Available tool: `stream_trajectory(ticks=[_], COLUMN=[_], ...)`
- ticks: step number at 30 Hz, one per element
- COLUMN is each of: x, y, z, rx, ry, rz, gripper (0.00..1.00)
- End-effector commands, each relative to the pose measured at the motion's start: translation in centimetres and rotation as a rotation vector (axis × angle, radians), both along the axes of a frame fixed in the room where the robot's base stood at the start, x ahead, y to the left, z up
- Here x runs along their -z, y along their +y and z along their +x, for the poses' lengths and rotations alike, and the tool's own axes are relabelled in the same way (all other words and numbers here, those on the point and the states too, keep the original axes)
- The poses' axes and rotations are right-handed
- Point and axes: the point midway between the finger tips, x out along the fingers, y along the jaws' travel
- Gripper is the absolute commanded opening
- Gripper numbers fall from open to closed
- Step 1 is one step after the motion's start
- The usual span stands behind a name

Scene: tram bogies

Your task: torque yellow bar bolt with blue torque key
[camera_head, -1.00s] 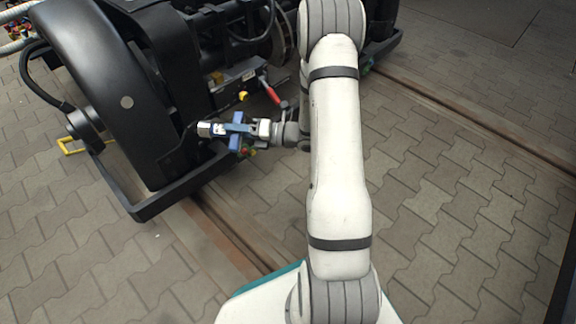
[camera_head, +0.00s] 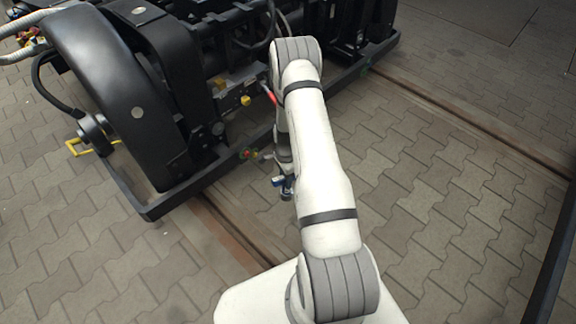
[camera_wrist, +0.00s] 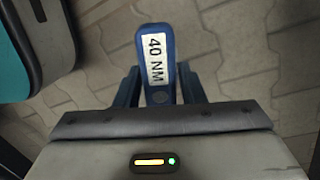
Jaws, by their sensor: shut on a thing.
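My gripper (camera_wrist: 160,88) is shut on the blue torque key (camera_wrist: 168,42), which carries a white "40 NM" label and shows between the two dark blue fingers. In the head view my gripper (camera_head: 285,184) and the blue key (camera_head: 279,181) hang over the paving, apart from the black bogie (camera_head: 160,90). The arm partly hides them. A yellow bar (camera_head: 80,148) sticks out low at the bogie's far left end. Its bolt cannot be made out.
A black rail (camera_head: 185,195) runs along the bogie's lower side. A yellow knob (camera_head: 245,100) and a red handle (camera_head: 268,93) sit on the bogie's side. A ground rail (camera_head: 235,232) crosses the paving. The paving at the right (camera_head: 460,180) is clear.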

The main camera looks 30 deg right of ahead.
Motion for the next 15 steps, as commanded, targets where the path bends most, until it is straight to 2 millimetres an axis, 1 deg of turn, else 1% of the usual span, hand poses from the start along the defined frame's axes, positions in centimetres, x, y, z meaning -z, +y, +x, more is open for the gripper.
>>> stream_trajectory(ticks=[1, 2, 3, 6, 10, 15], x=[0.1, 0.4, 0.7, 1.1, 1.3, 1.4], y=[-1.1, -1.7, -2.2, -2.9, -3.2, -3.3], z=[1.0, 1.7, 2.4, 3.5, 4.2, 4.3], rx=[-0.090, -0.146, -0.199, -0.281, -0.329, -0.338], ry=[-0.050, -0.079, -0.107, -0.148, -0.171, -0.175], rz=[-0.024, -0.036, -0.044, -0.054, -0.056, -0.056], gripper=[0.00, 0.00, 0.00, 0.00, 0.00, 0.00])
